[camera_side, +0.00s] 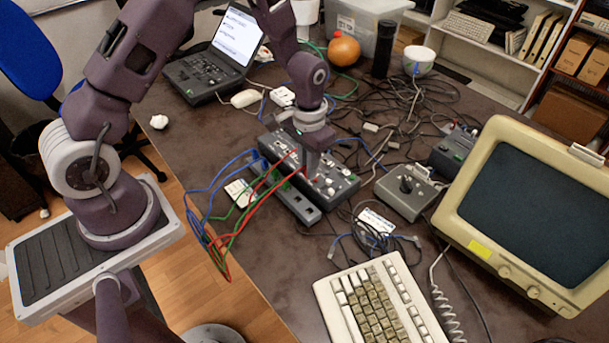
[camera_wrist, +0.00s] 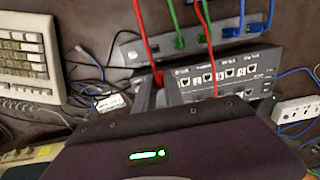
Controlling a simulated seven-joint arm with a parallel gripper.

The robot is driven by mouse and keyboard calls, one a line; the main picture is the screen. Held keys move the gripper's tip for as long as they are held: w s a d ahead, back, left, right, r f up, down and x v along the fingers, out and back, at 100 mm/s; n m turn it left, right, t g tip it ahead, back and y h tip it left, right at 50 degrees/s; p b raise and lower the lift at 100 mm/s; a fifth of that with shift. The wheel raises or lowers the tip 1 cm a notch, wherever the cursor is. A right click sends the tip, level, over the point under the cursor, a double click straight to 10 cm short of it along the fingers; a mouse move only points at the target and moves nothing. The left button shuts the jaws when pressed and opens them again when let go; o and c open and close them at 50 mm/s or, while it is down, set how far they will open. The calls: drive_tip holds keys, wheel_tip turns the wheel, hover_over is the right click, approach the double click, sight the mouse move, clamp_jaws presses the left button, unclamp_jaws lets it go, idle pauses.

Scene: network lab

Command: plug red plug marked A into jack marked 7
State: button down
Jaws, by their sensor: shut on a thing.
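My gripper (camera_side: 311,168) points down over the grey jack box (camera_side: 338,186). In the wrist view my gripper (camera_wrist: 158,90) is shut on a red plug (camera_wrist: 158,79), with its red cable running up and away. The fingers hide most of the plug, and its letter cannot be read. The jack box (camera_wrist: 262,62) has a row of square jacks in the wrist view, to the right of the fingers. The jack numbers are too small to read. I cannot tell whether the held plug touches a jack.
A second red cable (camera_wrist: 208,45) runs down to the box beside my fingers. A grey strip (camera_wrist: 133,54) holds green and blue plugs. A keyboard (camera_side: 378,306), a grey knob box (camera_side: 406,192) and a monitor (camera_side: 530,215) stand near. Loose black cables (camera_side: 415,97) clutter the back.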

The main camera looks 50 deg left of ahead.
approach(298, 163)
drive_tip(key=shift+w+a+f, duration=0.1)
drive_tip(key=shift+a+f, duration=0.1)
drive_tip(key=shift+f, duration=0.9)
drive_tip(key=shift+w+a+f, duration=0.1)
drive_tip(key=shift+a+f, duration=0.1)
drive_tip(key=shift+f, duration=0.85)
drive_tip(key=c, duration=2)
unclamp_jaws()
drive_tip(key=shift+c, duration=0.2)
clamp_jaws()
drive_tip(key=shift+f, duration=0.85)
